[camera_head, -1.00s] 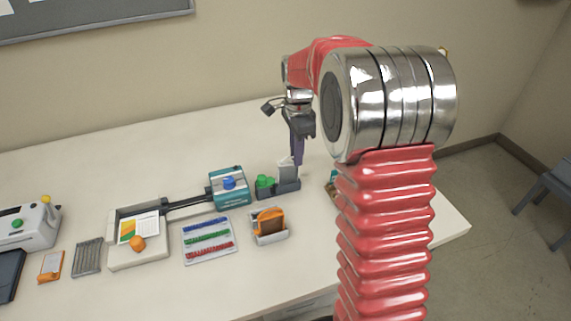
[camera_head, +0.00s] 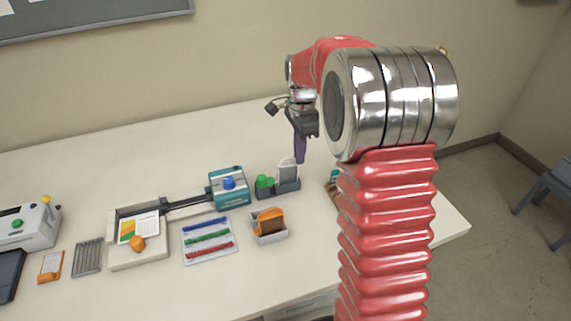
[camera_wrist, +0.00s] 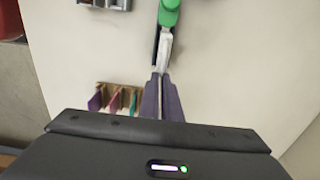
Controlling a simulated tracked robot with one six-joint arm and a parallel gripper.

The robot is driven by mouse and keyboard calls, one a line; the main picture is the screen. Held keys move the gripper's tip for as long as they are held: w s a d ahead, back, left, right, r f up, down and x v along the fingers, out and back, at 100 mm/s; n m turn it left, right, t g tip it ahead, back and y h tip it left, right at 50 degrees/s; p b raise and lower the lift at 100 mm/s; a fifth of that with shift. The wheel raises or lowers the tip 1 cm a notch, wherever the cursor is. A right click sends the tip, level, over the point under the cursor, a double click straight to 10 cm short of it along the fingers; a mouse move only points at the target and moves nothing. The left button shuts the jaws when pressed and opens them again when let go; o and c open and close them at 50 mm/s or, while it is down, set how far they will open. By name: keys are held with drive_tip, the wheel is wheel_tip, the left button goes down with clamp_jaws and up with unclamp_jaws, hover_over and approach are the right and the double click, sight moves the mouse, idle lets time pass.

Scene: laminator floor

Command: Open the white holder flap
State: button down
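The white holder flap (camera_head: 288,161) is the pale upright part of a small dark grey holder (camera_head: 287,186) toward the back of the table. It shows a grey face inside a white, arched edge. In the wrist view the flap (camera_wrist: 164,44) is a narrow pale strip seen from above. My gripper (camera_head: 300,161) points down with purple fingers just right of the flap's top. In the wrist view my gripper (camera_wrist: 161,74) has its fingertips together at the near end of the strip. Nothing is clearly held between them; contact with the flap cannot be told.
An orange-and-brown block in a pale stand (camera_head: 270,224) is in front. A brown rack with coloured pieces (camera_wrist: 118,98) is near my fingers. The table behind is clear.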

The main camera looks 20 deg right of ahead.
drive_tip(key=shift+d+f, duration=0.35)
drive_tip(key=shift+d, duration=0.45)
idle(0.6)
drive_tip(key=shift+d+f, duration=0.65)
idle(1.1)
drive_tip(key=c, duration=2.5)
unclamp_jaws()
drive_tip(key=o, duration=0.5)
drive_tip(key=shift+d+r, duration=0.1)
drive_tip(key=shift+d, duration=0.05)
drive_tip(key=shift+d+r, duration=0.2)
drive_tip(key=shift+d, duration=0.35)
drive_tip(key=shift+d+r, duration=0.2)
drive_tip(key=shift+d, duration=0.35)
wheel_tip(320, 180, up, 7)
